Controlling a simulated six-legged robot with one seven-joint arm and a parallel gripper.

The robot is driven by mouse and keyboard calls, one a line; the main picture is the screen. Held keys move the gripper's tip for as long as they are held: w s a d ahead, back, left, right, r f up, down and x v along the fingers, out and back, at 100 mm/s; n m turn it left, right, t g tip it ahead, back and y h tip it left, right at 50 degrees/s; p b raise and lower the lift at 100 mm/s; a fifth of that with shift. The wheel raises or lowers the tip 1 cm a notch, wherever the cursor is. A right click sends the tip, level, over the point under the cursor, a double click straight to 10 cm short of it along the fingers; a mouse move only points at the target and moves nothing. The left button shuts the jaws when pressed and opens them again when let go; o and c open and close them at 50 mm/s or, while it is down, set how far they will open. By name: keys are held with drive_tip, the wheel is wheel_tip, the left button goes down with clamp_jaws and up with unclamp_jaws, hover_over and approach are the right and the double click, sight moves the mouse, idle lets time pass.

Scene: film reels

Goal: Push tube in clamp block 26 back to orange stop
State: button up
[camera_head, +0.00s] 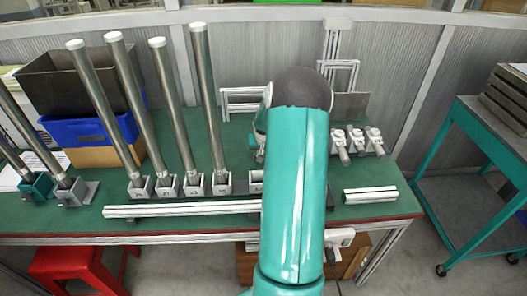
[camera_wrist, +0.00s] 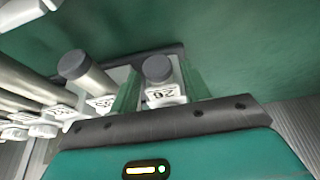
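Clamp block 26 (camera_wrist: 165,95) shows in the wrist view, its label upside down. A tube with a dark grey end cap (camera_wrist: 158,68) stands in it. My gripper (camera_wrist: 160,72) is open, with one green finger on each side of the block and tube; I cannot tell whether they touch. A neighbouring tube with a dark cap (camera_wrist: 72,65) leans beside the left finger. In the head view my arm covers the gripper and block 26. No orange stop can be made out in either view.
Several long tilted tubes (camera_head: 207,100) stand in clamp blocks on the green table (camera_head: 225,222), left of my arm. A white rail (camera_head: 180,209) lies along the front. Small white valve-like fittings (camera_head: 357,140) stand right of the arm. A blue bin (camera_head: 85,130) is at the back left.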

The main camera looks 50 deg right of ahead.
drive_tip(key=shift+s+a+r, duration=0.1)
drive_tip(key=shift+a, duration=0.05)
drive_tip(key=v, duration=1.3)
drive_tip(key=shift+r, duration=0.35)
drive_tip(key=shift+s, duration=0.1)
